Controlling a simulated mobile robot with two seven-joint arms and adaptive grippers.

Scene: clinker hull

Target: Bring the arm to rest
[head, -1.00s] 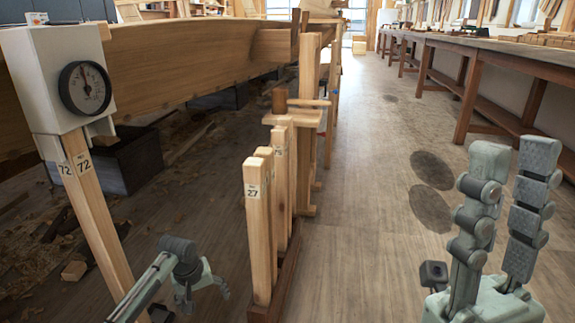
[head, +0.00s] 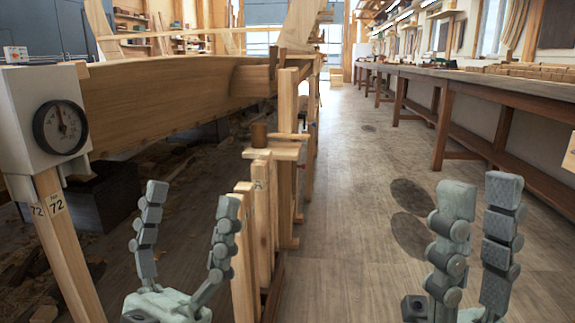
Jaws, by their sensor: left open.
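My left gripper (head: 190,205) is at the lower left in the head view. Its two jointed grey fingers point up, spread wide apart with nothing between them. It is in front of the wooden hull's dark underside and left of the upright wooden posts (head: 262,230) in the picture. My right gripper (head: 480,192) is at the lower right, over the open floor. Its two fingers also point up, with a visible gap and nothing held. Both arms behind the grippers are out of frame.
A post with a dial gauge (head: 60,127) and labels marked 72 stands at the left. The planked hull (head: 170,95) runs behind it. A small wooden stand holds a mallet (head: 259,134). A long workbench (head: 480,85) lines the right. The floor aisle (head: 345,180) between is clear.

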